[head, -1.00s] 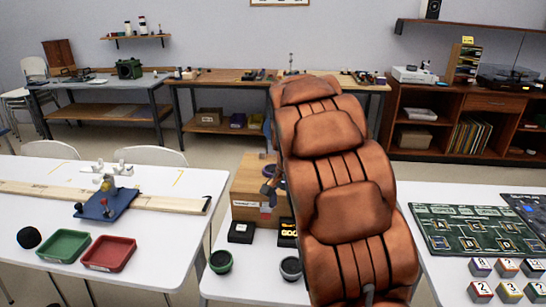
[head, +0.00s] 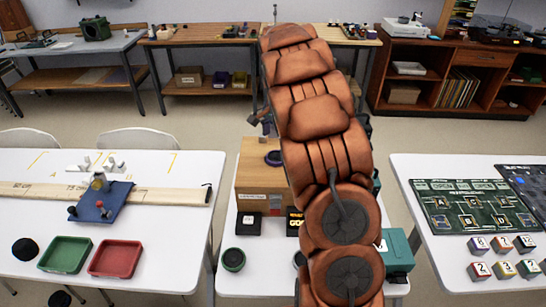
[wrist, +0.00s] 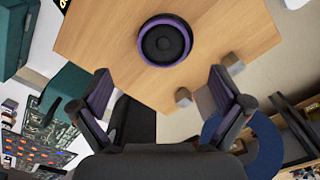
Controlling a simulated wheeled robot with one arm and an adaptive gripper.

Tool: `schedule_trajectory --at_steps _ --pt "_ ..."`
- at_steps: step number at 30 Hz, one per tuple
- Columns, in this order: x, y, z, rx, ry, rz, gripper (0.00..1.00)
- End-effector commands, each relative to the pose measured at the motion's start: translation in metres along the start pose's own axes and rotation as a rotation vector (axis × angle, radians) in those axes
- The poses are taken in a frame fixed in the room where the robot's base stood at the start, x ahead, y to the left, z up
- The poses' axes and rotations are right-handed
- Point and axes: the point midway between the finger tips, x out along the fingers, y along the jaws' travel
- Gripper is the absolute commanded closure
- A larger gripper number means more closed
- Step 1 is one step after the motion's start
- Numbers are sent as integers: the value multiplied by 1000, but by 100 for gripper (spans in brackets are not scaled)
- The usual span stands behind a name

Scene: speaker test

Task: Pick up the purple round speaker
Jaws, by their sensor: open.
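The purple round speaker (wrist: 165,41) lies on a wooden box (wrist: 90,30) in the wrist view. It has a purple rim and a dark centre. In the head view the speaker (head: 274,158) shows partly on top of the wooden box (head: 250,178), beside my arm. My gripper (wrist: 160,82) is open and empty in the wrist view, its two fingers spread wide. The speaker appears beyond the fingertips, between their lines and apart from them. In the head view my arm hides most of my gripper.
A dark green box (head: 398,252) stands right of my arm. Black round things, such as one (head: 233,259), and a small black box (head: 248,223) stand in front of the wooden box. Left table (head: 150,215) holds green and red trays; right table has boards and lettered cubes.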

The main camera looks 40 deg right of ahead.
Motion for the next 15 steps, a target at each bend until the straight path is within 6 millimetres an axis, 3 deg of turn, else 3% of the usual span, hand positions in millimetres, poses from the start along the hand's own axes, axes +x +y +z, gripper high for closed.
schedule_trajectory --at_steps 8,15 --pt "18 -1 1 1 -3 2 0" --pt "51 -4 3 1 -4 4 0"
